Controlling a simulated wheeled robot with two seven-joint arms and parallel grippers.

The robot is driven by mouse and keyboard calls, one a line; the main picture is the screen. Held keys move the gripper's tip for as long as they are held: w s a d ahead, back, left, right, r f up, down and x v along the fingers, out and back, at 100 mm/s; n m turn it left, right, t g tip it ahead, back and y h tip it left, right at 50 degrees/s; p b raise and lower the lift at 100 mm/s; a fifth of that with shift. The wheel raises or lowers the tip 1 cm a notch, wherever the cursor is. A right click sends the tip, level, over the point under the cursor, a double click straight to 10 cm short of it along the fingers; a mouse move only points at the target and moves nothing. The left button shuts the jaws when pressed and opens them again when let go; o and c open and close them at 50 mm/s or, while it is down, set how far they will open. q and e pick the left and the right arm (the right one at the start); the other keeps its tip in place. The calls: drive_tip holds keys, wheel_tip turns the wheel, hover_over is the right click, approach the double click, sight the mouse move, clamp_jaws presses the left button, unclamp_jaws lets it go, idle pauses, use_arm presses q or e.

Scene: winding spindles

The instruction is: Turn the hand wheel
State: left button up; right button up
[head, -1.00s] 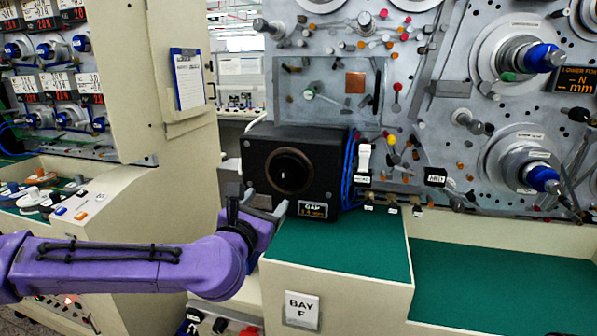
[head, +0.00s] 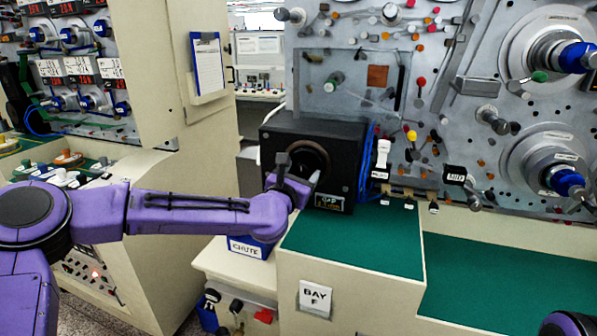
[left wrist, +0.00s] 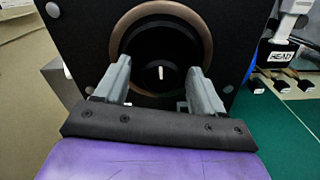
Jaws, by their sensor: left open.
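A black box (head: 342,135) stands on the green bench top, with a round dark fitting with a brown rim on its front; this looks like the hand wheel, which also shows in the left wrist view (left wrist: 160,47). A small display labelled GAP (head: 329,202) sits below it. My left gripper (head: 299,168) is open in front of the box face and hides part of the round fitting. Contact cannot be told. My right gripper is not in view.
A white lever labelled HEAD (left wrist: 290,30) and blue cables (head: 367,150) are right of the box. A blue bin labelled CHUTE (head: 250,247) is below my left forearm. The green bench top (head: 355,245) in front is clear.

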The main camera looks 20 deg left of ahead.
use_arm(q)
drive_tip(key=shift+w, duration=0.1)
drive_tip(key=c, duration=1.1)
drive_tip(key=shift+o, duration=0.2)
drive_tip(key=shift+f, duration=0.1)
drive_tip(key=m+b, duration=0.1)
drive_tip(key=m, duration=0.2)
drive_tip(key=shift+b, duration=0.3)
drive_tip(key=m+b, duration=0.1)
drive_tip(key=m, duration=0.2)
drive_tip(key=shift+m, duration=0.4)
drive_tip(key=m, duration=0.2)
drive_tip(key=shift+m, duration=0.4)
drive_tip(key=m, duration=0.3)
drive_tip(key=shift+m, duration=0.3)
drive_tip(key=m, duration=0.3)
drive_tip(key=shift+m, duration=2.2)
